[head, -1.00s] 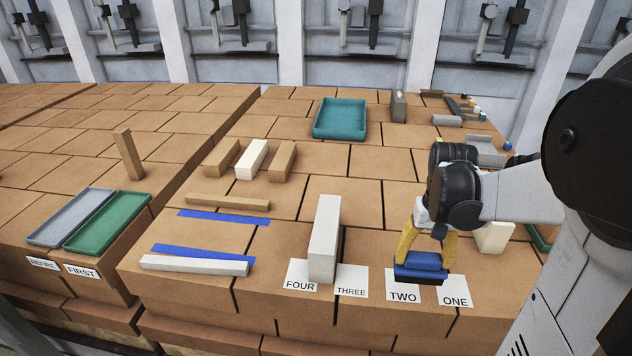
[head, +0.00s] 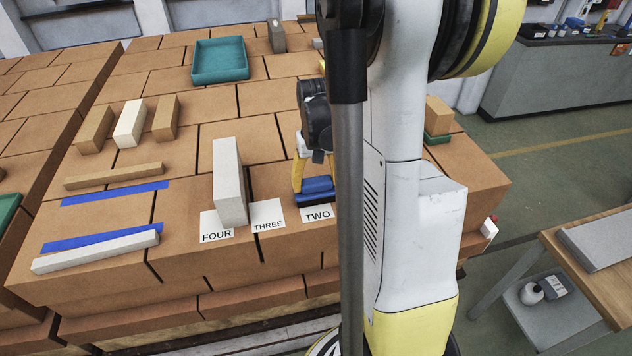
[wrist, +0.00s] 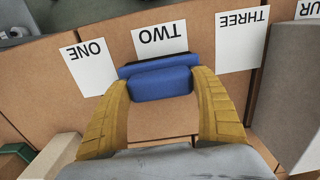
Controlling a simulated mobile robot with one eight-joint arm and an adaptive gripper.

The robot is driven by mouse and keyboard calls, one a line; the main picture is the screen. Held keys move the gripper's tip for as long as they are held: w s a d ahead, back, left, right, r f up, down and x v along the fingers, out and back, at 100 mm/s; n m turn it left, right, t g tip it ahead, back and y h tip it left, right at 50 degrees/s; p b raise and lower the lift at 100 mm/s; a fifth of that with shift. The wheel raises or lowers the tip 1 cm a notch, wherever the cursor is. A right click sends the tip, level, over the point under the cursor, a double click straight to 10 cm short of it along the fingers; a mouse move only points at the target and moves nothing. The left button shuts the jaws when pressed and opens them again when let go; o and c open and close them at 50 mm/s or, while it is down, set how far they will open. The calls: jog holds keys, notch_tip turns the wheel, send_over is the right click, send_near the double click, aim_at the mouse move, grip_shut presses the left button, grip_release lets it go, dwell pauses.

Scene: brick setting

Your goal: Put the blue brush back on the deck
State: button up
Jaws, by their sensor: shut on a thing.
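The blue brush (head: 317,190) is a blue block with a dark underside. In the wrist view the brush (wrist: 160,82) sits between the two yellow fingertips of my gripper (wrist: 162,88), beside the TWO card (wrist: 160,38). The deck (head: 190,262) is the brown brick-patterned surface below. I cannot tell whether the brush touches it.
A tall pale block (head: 228,180) stands by the FOUR card (head: 215,228). Blue strips, a long pale bar (head: 95,252), small blocks and a teal tray (head: 220,62) lie left and behind.

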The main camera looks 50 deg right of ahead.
aim_at(316, 180)
jog(key=o, duration=1.3)
jog(key=shift+c, duration=0.2)
notch_tip(316, 180, up, 12)
jog(key=p, duration=0.3)
jog(key=s+a+r+n+t, duration=0.2)
jog(key=a+n+t, duration=0.1)
jog(key=a, duration=0.9)
jog(key=s+a+r+n+t, duration=0.2)
jog(key=s+a+n+t, duration=0.1)
jog(key=a, duration=1)
jog(key=shift+s+a+t, duration=0.25)
jog(key=shift+t, duration=0.35)
